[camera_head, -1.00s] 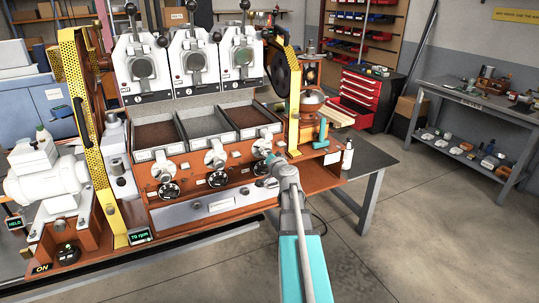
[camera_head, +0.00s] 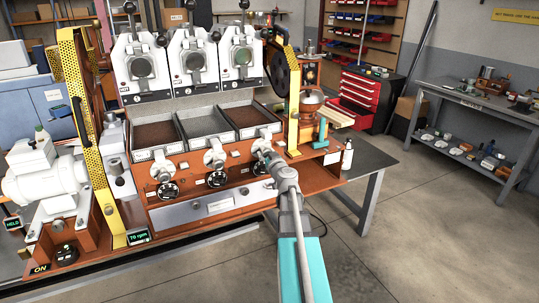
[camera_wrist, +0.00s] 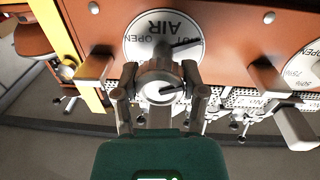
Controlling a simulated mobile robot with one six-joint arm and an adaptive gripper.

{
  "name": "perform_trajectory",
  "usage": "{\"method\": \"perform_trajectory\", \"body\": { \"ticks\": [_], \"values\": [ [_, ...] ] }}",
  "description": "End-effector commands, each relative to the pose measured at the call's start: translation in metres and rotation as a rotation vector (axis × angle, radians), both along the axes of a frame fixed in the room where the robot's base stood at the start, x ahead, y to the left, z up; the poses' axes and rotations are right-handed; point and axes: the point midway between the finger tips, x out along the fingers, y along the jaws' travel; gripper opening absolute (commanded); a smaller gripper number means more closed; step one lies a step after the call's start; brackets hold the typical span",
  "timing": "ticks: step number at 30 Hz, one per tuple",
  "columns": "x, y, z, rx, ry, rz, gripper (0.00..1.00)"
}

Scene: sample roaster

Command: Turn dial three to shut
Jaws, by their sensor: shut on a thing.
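Dial three is the rightmost of the row on the orange roaster front. In the head view its white face (camera_head: 261,145) shows just past my gripper (camera_head: 268,158), which hides the rest. In the wrist view the white face (camera_wrist: 160,30) reads AIR upside down, with OPEN at the left and partly covered lettering at the right.
Two similar dials, the middle one (camera_head: 214,158) and the left one (camera_head: 161,170), sit left of dial three. A yellow post (camera_head: 294,120) stands close on the right. Bean trays (camera_head: 205,139) lie above the dials. Open floor lies at the front right.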

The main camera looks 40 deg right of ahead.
Motion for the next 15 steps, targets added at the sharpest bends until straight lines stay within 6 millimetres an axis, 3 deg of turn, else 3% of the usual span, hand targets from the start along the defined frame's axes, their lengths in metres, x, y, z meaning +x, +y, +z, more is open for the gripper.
{"method": "perform_trajectory", "body": {
  "ticks": [15],
  "values": [
    [0.0001,-0.0019,0.0004,-0.098,0.024,-0.004,0.07]
  ]
}}
